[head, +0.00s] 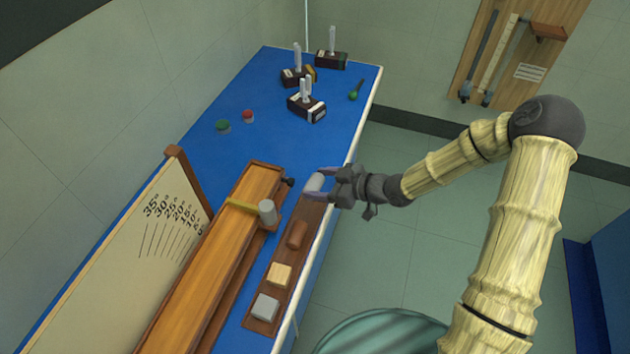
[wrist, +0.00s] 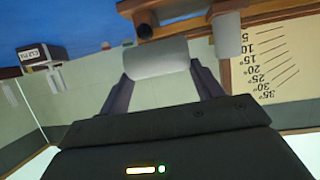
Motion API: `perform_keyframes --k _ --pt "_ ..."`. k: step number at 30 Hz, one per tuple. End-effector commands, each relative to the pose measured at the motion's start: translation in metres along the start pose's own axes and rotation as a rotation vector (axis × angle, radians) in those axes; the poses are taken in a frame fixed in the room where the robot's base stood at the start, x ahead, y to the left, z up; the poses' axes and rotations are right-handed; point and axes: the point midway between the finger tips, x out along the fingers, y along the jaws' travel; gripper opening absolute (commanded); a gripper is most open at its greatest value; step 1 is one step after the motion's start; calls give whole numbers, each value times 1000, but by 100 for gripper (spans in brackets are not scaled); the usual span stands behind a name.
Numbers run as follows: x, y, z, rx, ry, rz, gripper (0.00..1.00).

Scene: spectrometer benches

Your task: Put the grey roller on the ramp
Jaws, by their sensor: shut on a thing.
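My gripper (head: 322,184) is shut on a light grey roller (head: 314,183) at the far end of a narrow brown tray. The roller also shows between the two fingers in the wrist view (wrist: 157,58). In the head view I cannot tell whether it is clear of the tray. The orange wooden ramp (head: 206,265) runs along the bench to the left of the tray. A yellow bar (head: 243,204) crosses the ramp, and a pale grey cylinder (head: 267,212) stands at its right side. That cylinder also shows in the wrist view (wrist: 227,35).
The brown tray (head: 261,326) holds a brown roller (head: 297,235), a cream block (head: 279,274) and a grey block (head: 265,307). An angle board (head: 150,250) stands left of the ramp. Dark boxes (head: 306,108) with pale posts stand at the far end. Blue bench (head: 270,145) lies bare between.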

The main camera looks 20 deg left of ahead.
Motion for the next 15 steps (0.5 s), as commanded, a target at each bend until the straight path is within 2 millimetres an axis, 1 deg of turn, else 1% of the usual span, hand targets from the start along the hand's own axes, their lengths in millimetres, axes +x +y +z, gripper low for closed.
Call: perform_keyframes --k 5,8,11,15 --pt "-14 21 26 74 -2 166 39" --pt "-26 36 46 126 -2 288 39" --pt "-41 52 73 188 -2 432 39" --pt "-71 70 127 291 -5 674 39"
